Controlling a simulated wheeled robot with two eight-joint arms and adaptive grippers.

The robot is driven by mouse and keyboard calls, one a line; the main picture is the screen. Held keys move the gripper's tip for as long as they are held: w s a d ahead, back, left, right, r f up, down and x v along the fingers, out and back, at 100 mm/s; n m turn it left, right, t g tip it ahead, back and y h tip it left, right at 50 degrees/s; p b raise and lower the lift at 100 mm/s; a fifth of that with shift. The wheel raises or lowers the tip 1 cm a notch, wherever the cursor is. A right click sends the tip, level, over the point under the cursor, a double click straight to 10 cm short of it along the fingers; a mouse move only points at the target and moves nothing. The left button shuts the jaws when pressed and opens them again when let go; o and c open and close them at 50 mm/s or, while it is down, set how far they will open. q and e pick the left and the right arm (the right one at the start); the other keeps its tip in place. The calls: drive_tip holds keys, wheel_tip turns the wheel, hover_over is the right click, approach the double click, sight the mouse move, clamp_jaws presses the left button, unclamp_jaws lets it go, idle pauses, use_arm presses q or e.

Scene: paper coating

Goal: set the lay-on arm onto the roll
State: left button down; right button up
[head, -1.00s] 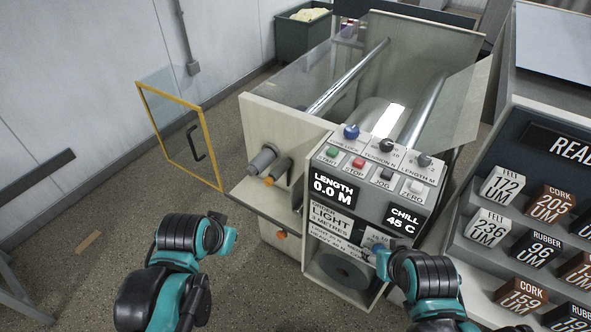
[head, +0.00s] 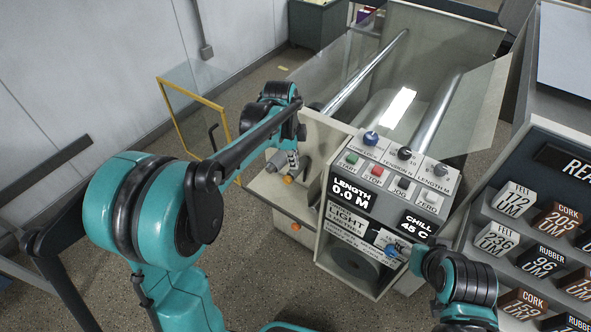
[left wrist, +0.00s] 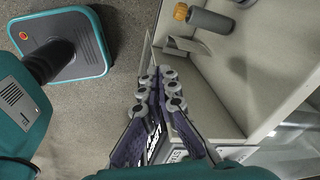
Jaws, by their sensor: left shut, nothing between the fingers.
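The coating machine's side panel (head: 318,140) carries a grey cylindrical handle (head: 277,162) and an orange-tipped grip (head: 288,179). I cannot tell which belongs to the lay-on arm. A shiny roll (head: 436,112) lies inside the machine, with a bright sheet beside it. My left gripper is largely hidden by its own arm in the head view, close to these handles. In the left wrist view my left gripper (left wrist: 160,92) is shut and empty, below and apart from the orange-tipped grip (left wrist: 208,21). My right gripper (head: 393,243) is by the front panel; its fingers are unclear.
A second bar (head: 367,72) runs parallel to the roll. The clear guard door (head: 168,88) with a yellow frame stands open at left. Control buttons (head: 377,171) top the front panel. A rack of labelled blocks (head: 500,215) stands at right.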

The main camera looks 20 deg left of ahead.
sight(286, 177)
use_arm(q)
drive_tip(key=w+a+f+m+b, duration=0.1)
drive_tip(key=w+f+m, duration=0.1)
drive_tip(key=f, duration=0.5)
drive_tip(key=w+f+m+g+b, duration=0.1)
drive_tip(key=w+f+m, duration=0.2)
drive_tip(key=f, duration=0.5)
drive_tip(key=shift+w+a+f+g, duration=0.3)
drive_tip(key=shift+w+a, duration=0.1)
drive_tip(key=shift+w, duration=0.25)
use_arm(e)
drive_tip(key=shift+f, duration=0.7)
use_arm(q)
drive_tip(key=shift+a, duration=0.1)
drive_tip(key=a, duration=0.1)
drive_tip(key=w+a, duration=0.1)
drive_tip(key=a, duration=0.1)
drive_tip(key=shift+w+a+r, duration=0.15)
drive_tip(key=shift+a, duration=0.15)
drive_tip(key=shift+d, duration=0.1)
use_arm(e)
drive_tip(key=shift+r, duration=0.15)
use_arm(q)
drive_tip(key=shift+d+r, duration=0.1)
